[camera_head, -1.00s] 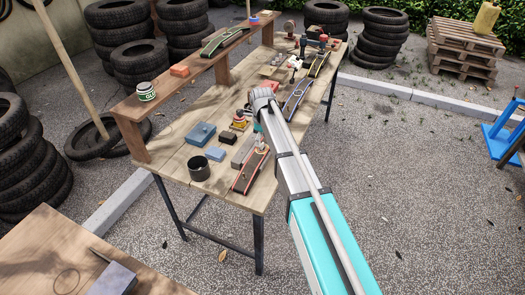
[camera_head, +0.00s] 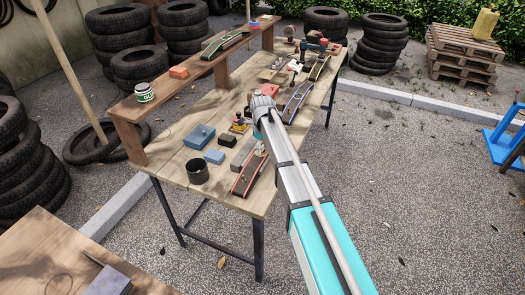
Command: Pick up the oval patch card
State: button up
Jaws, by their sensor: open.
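I cannot pick out the oval patch card among the small items on the wooden workbench (camera_head: 172,170); it may be hidden by my arm or too small to tell. My arm reaches in from the lower right. My gripper (camera_head: 259,143) points down over the middle of the bench, near the far end of a long red and black strip (camera_head: 247,176). It is mostly hidden behind my wrist, and its open fingers are hard to make out. I see nothing held in it.
Blue and yellow curved strips lie farther back.

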jog(key=c, duration=0.8)
jog(key=shift+c, duration=0.5)
jog(key=shift+r+p, duration=1.3)
jog(key=s+d+r+p, duration=0.4)
jog(key=s+r+p, duration=0.6)
jog(key=s, duration=0.3)
jog(key=shift+s+r, duration=0.2)
jog(key=shift+s, duration=0.05)
jog(key=shift+r+p, duration=0.1)
jog(key=shift+p, duration=0.2)
